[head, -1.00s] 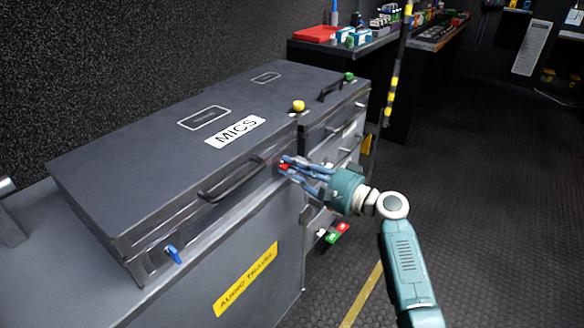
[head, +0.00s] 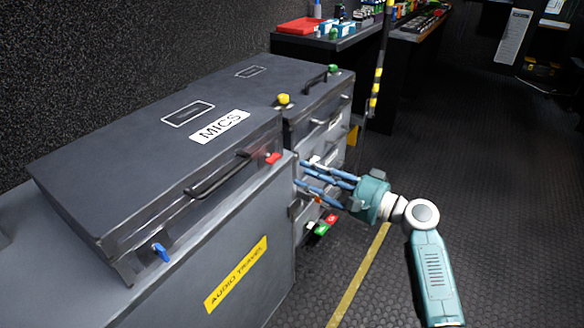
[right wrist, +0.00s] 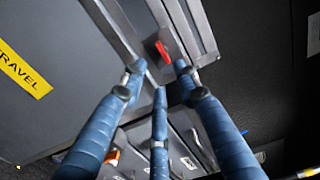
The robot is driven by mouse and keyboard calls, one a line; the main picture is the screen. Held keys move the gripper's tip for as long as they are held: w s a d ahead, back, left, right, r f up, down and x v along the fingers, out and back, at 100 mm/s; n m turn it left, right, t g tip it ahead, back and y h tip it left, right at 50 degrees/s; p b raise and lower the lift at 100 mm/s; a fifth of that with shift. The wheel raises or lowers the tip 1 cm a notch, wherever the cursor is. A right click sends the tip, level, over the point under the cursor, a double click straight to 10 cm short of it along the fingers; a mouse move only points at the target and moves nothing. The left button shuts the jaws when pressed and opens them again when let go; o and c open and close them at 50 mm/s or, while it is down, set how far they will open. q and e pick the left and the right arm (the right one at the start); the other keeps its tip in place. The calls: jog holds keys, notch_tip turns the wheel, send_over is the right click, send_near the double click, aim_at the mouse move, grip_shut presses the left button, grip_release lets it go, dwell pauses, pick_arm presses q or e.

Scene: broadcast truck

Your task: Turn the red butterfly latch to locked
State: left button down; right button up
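The red butterfly latch (head: 273,158) sits on the front edge of the grey MICS case (head: 100,165), near its right corner and right of the black handle (head: 218,175). It also shows in the right wrist view (right wrist: 164,52), beyond my fingertips. My right gripper (head: 300,180) is open and empty, its blue fingers spread, a little right of and below the latch and apart from it. In the right wrist view the fingers (right wrist: 158,80) enclose nothing. My left gripper is not in view.
A blue latch (head: 161,252) is at the case's left front. Yellow (head: 284,99) and green (head: 333,69) knobs stand behind. A drawer unit (head: 325,140) is beside the case, close to my right fingers. The dark floor (head: 470,180) at right is clear.

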jog(key=v, duration=0.2)
jog(key=shift+s+d, duration=0.2)
jog(key=shift+d, duration=0.15)
